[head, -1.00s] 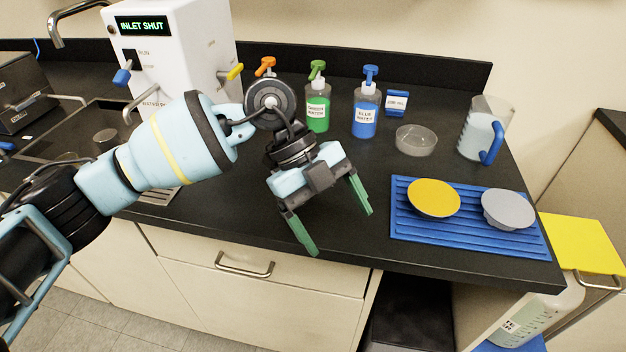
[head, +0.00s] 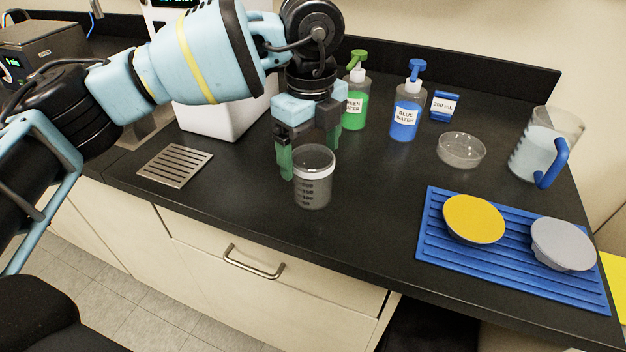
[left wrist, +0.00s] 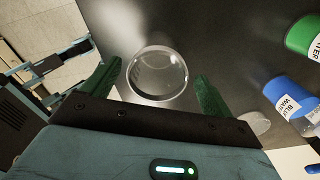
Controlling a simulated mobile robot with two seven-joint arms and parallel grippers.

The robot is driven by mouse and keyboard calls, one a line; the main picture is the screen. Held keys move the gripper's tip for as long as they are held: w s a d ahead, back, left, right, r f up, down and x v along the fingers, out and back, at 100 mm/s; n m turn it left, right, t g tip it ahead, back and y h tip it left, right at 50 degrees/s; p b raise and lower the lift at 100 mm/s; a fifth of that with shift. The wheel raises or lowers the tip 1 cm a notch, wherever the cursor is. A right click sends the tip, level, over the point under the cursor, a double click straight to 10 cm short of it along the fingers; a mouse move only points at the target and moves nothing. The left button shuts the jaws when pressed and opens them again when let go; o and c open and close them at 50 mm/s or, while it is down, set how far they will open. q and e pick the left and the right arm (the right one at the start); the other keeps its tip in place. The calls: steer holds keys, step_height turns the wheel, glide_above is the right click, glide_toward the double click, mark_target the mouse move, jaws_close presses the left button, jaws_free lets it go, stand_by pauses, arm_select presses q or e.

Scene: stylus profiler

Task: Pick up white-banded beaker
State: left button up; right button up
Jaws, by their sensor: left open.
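The white-banded beaker (head: 313,188) is a clear cup with a white band near its rim and dark markings, standing upright on the black counter. My left gripper (head: 308,158) points down right at the beaker, with its green fingers open. One finger shows left of the beaker; the other is mostly hidden behind the gripper and beaker. In the left wrist view the beaker's round rim (left wrist: 158,73) lies between the two open fingers, with a gap on each side. My right gripper is not in view.
Green (head: 355,105) and blue (head: 405,118) water bottles, a 200 mL card (head: 444,106) and a glass dish (head: 461,151) stand behind to the right. A blue mat (head: 440,262) and a pitcher (head: 542,145) are farther right. A metal drain grate (head: 175,166) lies left.

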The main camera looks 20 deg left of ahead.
arm_select(q)
steer(key=shift+s+f, duration=0.1)
steer(key=shift+f, duration=2.75)
steer(key=shift+c, duration=0.5)
steer(key=c, duration=1)
